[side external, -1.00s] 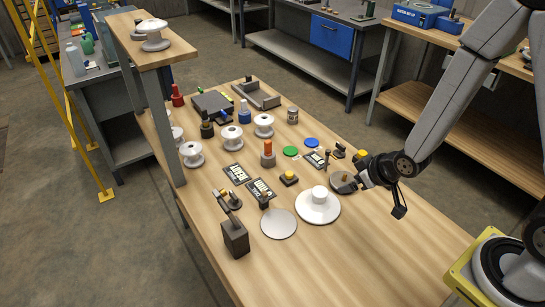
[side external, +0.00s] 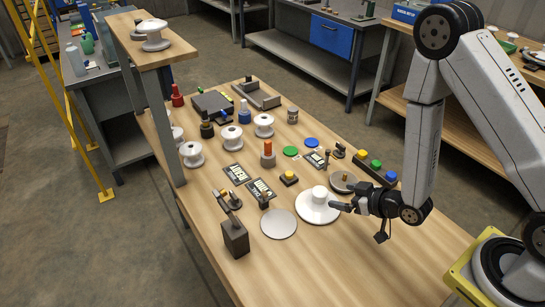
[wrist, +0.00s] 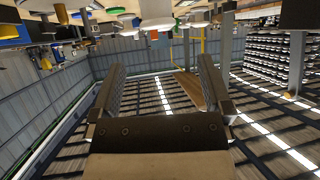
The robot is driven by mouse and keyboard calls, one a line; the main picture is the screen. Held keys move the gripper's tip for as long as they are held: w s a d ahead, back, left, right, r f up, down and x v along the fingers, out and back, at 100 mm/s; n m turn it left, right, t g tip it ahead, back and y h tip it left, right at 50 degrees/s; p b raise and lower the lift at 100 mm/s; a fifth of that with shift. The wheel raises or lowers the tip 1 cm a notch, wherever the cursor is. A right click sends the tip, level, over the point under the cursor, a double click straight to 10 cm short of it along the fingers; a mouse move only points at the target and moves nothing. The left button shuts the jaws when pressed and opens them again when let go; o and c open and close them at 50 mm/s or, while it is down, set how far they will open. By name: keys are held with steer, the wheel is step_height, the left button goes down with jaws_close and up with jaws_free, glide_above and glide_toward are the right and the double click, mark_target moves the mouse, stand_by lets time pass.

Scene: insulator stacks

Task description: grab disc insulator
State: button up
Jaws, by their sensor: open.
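The white disc insulator (side external: 318,207), a wide round plate with a raised knob on top, lies on the wooden workbench. My gripper (side external: 337,206) is just to its right in the side view, pointing left with its fingertips near the knob. I cannot tell if they touch the disc. In the wrist view my gripper (wrist: 160,68) has its two fingers wide apart with nothing between them. That view appears upside down, with the bench items along its top edge. A white rounded object there (wrist: 156,24) may be the disc insulator, but I cannot be sure.
A flat pale disc (side external: 279,224) lies left of the insulator and a grey round dish (side external: 343,182) behind it. A button strip (side external: 375,167), a dark block (side external: 235,239) and several white spool insulators (side external: 191,154) stand around. The bench's near right part is clear.

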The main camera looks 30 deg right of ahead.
mark_target(321, 191)
steer(key=shift+w, duration=0.1)
steer(key=shift+x, duration=1.2)
steer(key=shift+x, duration=2.6)
steer(key=shift+d+f, duration=0.1)
steer(key=shift+f, duration=0.05)
jaws_close()
